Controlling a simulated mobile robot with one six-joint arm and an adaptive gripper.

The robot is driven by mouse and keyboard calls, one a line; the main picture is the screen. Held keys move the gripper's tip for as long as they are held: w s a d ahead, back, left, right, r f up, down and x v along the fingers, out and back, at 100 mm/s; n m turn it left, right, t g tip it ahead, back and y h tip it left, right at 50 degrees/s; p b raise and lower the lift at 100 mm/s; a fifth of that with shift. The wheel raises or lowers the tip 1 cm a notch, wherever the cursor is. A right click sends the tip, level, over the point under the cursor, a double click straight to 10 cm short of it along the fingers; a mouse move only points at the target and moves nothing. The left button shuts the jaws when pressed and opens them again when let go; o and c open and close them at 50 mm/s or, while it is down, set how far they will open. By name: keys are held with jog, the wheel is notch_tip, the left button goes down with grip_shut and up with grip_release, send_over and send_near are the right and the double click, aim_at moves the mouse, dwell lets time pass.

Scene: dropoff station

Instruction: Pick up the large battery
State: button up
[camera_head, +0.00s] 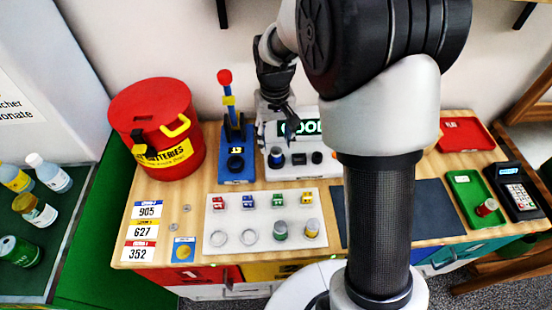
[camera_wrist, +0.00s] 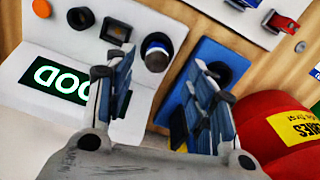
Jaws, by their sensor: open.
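A short, thick blue cylinder with a white band and dark top, which looks like the large battery (camera_wrist: 157,50), stands upright in a white tester (camera_wrist: 58,38) with a lit "GOOD" display. The battery also shows in the head view (camera_head: 276,157), just below my gripper. My gripper (camera_head: 290,128) is over the tester, pointing down, its fingers apart. In the wrist view my gripper (camera_wrist: 160,68) is open and empty, with the battery beyond and between its fingertips. I see no contact.
A blue stand with a red-knobbed lever (camera_head: 228,120) is close left of the tester. A red batteries bin (camera_head: 182,105) stands farther left. A white board (camera_head: 256,240) in front holds a green and a yellow cylinder. A green tray (camera_head: 463,190) is at right.

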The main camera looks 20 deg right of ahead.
aim_at(276, 150)
jog(key=f+b, duration=0.1)
jog(key=f, duration=0.2)
jog(key=f+b, duration=0.1)
jog(key=f, duration=0.2)
jog(key=shift+w+d+f, duration=0.15)
jog(key=shift+d+f, duration=0.05)
grip_shut()
dwell(0.5)
